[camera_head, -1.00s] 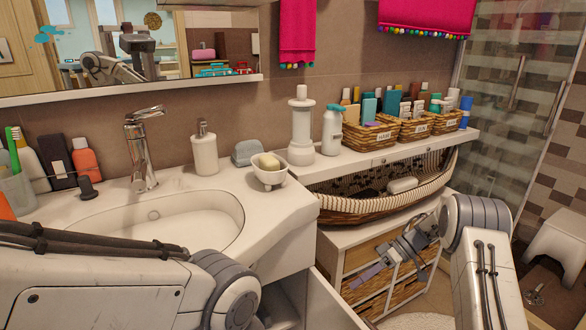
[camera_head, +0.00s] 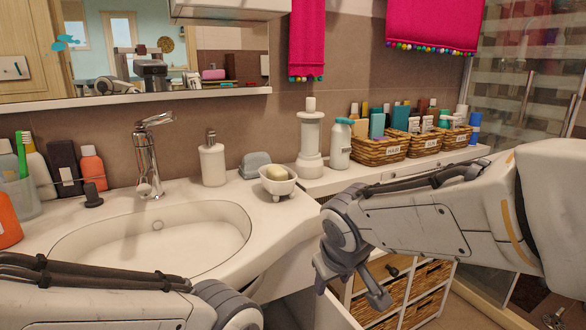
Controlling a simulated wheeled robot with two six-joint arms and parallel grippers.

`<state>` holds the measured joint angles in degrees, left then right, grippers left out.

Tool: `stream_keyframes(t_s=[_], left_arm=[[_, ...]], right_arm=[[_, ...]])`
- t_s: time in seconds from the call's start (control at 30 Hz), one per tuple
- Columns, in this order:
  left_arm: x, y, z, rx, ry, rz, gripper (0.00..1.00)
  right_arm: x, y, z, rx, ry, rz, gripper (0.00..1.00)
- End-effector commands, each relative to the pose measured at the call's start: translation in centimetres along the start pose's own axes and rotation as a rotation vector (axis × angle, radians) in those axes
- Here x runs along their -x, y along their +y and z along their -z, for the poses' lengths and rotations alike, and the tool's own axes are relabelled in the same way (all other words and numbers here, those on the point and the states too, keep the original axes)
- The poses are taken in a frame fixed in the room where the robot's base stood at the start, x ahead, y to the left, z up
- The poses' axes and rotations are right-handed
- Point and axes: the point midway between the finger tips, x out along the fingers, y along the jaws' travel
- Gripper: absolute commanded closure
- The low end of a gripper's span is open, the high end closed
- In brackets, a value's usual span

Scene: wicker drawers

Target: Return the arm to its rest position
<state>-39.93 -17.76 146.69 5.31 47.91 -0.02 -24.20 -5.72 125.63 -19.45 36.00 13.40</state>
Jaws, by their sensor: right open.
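My right arm (camera_head: 430,215) reaches in from the right across the front of the shelf. Its gripper (camera_head: 352,288) hangs at the arm's end with its fingers apart and nothing between them. It is in front of the wicker drawers (camera_head: 385,305), and I see no contact with them. My left arm (camera_head: 90,295) lies across the bottom left corner, in front of the sink. Its gripper is outside the frame.
The sink (camera_head: 75,245) with its tap (camera_head: 148,160) is at left, with a soap dish (camera_head: 277,181) near its right edge.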

Motion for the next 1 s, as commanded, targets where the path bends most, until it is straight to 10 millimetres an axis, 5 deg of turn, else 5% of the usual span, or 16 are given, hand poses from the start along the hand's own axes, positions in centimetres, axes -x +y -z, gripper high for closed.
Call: stream_keyframes(t_s=[0.03, 0.2, 0.47, 0.77, 1.0], left_arm=[[0.0, 0.0, 0.0, 0.000, 0.001, 0.000, 0.50], [-0.1, 0.0, 0.0, 0.000, 0.001, 0.000, 0.50], [0.2, 0.0, 0.0, 0.000, 0.000, 0.000, 0.50], [8.0, 0.6, 0.4, 0.000, 0.001, 0.000, 0.50], [16.0, 1.2, 0.9, 0.000, 0.001, 0.000, 0.50]], right_arm=[[0.4, -2.3, -2.6, 0.030, -0.049, 0.048, 0.48], [1.4, -7.4, -10.4, 0.104, -0.202, 0.179, 0.48], [4.0, -11.8, -19.9, 0.201, -0.385, 0.336, 0.48], [10.7, -10.0, -16.0, 0.190, -0.376, 0.327, 0.48], [17.8, -8.4, -12.5, 0.189, -0.375, 0.326, 0.48]])
